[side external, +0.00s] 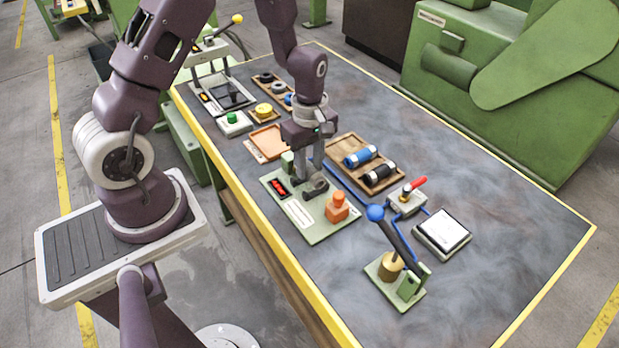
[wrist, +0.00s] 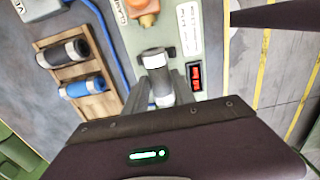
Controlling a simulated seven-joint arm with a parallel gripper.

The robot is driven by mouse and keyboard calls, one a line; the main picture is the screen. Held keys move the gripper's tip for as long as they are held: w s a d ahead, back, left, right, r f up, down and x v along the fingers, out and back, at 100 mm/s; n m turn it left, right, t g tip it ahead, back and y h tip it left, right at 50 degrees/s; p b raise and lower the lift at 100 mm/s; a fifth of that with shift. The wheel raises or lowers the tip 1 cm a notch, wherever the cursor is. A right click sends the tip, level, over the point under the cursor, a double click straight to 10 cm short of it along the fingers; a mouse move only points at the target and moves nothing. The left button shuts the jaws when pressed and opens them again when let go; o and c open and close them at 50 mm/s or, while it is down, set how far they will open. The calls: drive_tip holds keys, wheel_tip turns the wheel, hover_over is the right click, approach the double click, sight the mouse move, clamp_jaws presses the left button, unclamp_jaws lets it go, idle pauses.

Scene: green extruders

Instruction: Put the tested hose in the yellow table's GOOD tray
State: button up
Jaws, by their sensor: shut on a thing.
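My gripper (side external: 312,180) is low over a pale green test plate (side external: 310,228) on the yellow-edged table. In the wrist view its fingers (wrist: 165,95) are shut on a short grey-and-black hose (wrist: 157,75) with a light band. The hose's black end is by a dark clamp-like part on the plate; I cannot tell if it touches. The plate bears a red display (wrist: 195,78) and an orange knob (side external: 337,207). A wooden tray (side external: 340,145) holds a blue hose (side external: 361,156) and a black hose (side external: 379,173). I cannot read which tray is marked GOOD.
An orange tray (side external: 266,142) lies left of my gripper. Small parts trays, a green button box (side external: 233,122) and a yellow button stand behind it. A red-handled valve (side external: 408,195), a white-topped box (side external: 442,232) and a blue-knobbed lever stand (side external: 395,268) are to the right. The table's right end is clear.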

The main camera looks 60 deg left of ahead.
sight(310, 166)
drive_tip(key=shift+r, duration=1.1)
drive_tip(key=shift+r, duration=0.15)
wheel_tip(310, 166, up, 8)
drive_tip(key=w+a+t, duration=0.1)
drive_tip(key=w+a, duration=0.6)
drive_tip(key=a, duration=0.3)
drive_tip(key=w+a, duration=0.7)
drive_tip(key=a, duration=0.3)
drive_tip(key=f, duration=1.4)
drive_tip(key=shift+w+d, duration=0.15)
drive_tip(key=shift+d, duration=0.1)
